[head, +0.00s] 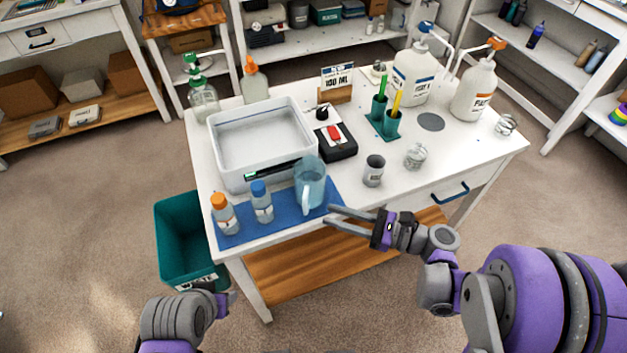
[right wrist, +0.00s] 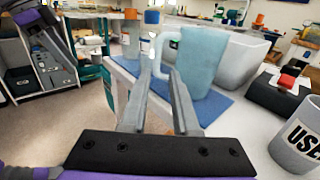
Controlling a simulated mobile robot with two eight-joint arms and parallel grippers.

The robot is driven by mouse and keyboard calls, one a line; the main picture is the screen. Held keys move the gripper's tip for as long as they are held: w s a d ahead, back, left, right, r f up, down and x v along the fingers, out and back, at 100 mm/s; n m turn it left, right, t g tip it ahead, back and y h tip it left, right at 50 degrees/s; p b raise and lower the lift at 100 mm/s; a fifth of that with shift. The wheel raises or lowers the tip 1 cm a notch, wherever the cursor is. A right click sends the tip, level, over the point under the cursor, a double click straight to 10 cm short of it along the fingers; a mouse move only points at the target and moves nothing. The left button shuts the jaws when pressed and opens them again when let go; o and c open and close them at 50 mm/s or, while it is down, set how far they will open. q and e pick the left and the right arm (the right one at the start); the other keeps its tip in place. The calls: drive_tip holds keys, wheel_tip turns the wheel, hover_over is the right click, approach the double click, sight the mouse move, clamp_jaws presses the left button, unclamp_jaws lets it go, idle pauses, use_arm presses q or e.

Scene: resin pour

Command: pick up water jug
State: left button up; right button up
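The water jug (head: 311,183) is a translucent blue pitcher standing upright at the right end of a blue mat (head: 290,223) at the table's front edge. My right gripper (head: 329,216) is open and empty, just in front and right of the jug. In the right wrist view the jug (right wrist: 204,62) stands beyond the fingers (right wrist: 162,72), its pale handle in line with the gap between them. I cannot tell whether the handle is between the fingertips. My left gripper (head: 226,301) is low at the front left, mostly hidden by its wrist.
Orange-capped (head: 224,214) and blue-capped (head: 261,202) bottles stand left of the jug. A white tub (head: 228,168) is behind it. A grey cup (head: 374,171) and a glass beaker (head: 415,156) are to its right. A green waste bin (head: 179,240) stands left of the table.

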sight(308, 191)
drive_tip(key=x, duration=1)
drive_tip(key=shift+a, duration=0.35)
clamp_jaws()
idle(1.0)
